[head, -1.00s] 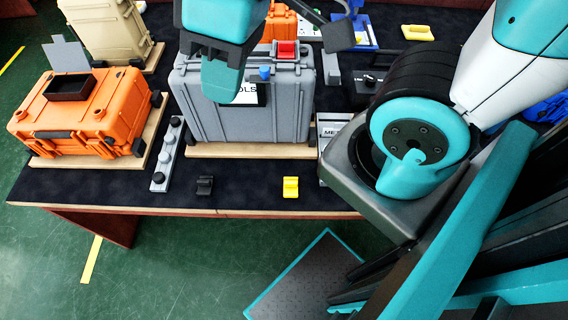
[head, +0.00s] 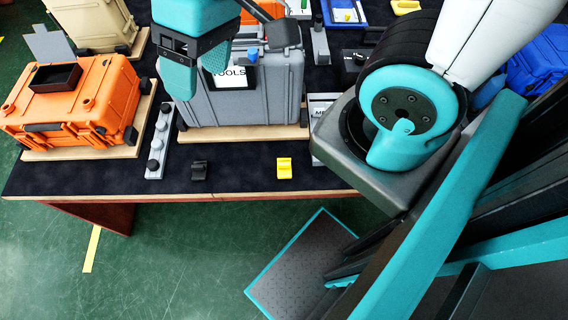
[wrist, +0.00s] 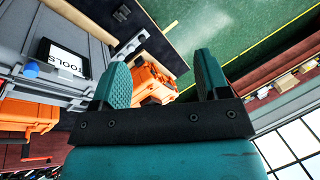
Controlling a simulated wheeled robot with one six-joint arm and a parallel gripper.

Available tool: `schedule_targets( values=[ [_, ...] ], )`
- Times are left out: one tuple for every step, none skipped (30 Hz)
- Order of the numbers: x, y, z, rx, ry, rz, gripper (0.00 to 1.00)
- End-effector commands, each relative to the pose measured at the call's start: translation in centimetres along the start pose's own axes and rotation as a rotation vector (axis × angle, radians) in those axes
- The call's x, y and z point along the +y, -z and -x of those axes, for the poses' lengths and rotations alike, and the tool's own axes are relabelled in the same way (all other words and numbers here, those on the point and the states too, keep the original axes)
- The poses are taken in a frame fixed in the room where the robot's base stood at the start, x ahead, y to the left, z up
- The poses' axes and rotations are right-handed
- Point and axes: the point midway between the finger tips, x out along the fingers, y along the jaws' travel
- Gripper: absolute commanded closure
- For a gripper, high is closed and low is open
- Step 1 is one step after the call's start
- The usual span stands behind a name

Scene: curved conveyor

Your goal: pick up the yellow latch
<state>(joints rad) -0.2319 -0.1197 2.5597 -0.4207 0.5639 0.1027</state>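The yellow latch (head: 284,168) is a small piece lying on the dark table mat near the front edge, in front of the grey TOOLS case. My gripper (head: 180,80) is above the table at the left front of the grey case, up and to the left of the latch and well apart from it. In the wrist view my gripper (wrist: 162,65) has its two teal fingers spread with nothing held between them. The yellow latch does not show in the wrist view.
The grey TOOLS case (head: 245,92) stands behind the latch. A black latch-like piece (head: 199,170) lies to its left. An orange case (head: 75,112) is at the left. Another yellow piece (head: 405,6) lies far back. The mat around the yellow latch is clear.

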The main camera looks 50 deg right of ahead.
Motion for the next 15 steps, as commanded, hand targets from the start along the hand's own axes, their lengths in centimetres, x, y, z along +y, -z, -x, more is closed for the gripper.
schedule_targets(
  values=[
    [1.0,0.8,-0.8,-0.014,-0.006,-0.095,0.28],
    [1.8,1.3,-1.6,-0.014,-0.013,-0.156,0.28],
    [2.9,1.8,-2.7,-0.012,-0.025,-0.236,0.28],
    [3.8,2.1,-3.5,-0.01,-0.035,-0.294,0.28],
    [4.6,2.3,-4.3,-0.009,-0.048,-0.352,0.28],
    [5.8,2.4,-5.5,-0.007,-0.064,-0.426,0.28],
    [6.8,2.4,-6.3,-0.003,-0.079,-0.48,0.28],
    [7.6,2.2,-7.1,-0.002,-0.094,-0.533,0.28],
    [8.8,2.0,-8.2,0.001,-0.115,-0.6,0.28],
    [9.8,1.7,-9.1,0.003,-0.133,-0.65,0.28],
    [10.6,1.3,-9.8,0.007,-0.15,-0.697,0.28],
    [11.8,0.6,-10.9,0.01,-0.175,-0.756,0.28],
    [12.6,0.0,-11.6,0.013,-0.193,-0.8,0.28],
    [13.4,-0.6,-12.4,0.017,-0.212,-0.842,0.28],
    [14.4,-1.6,-13.3,0.022,-0.237,-0.893,0.28]
  ],
)
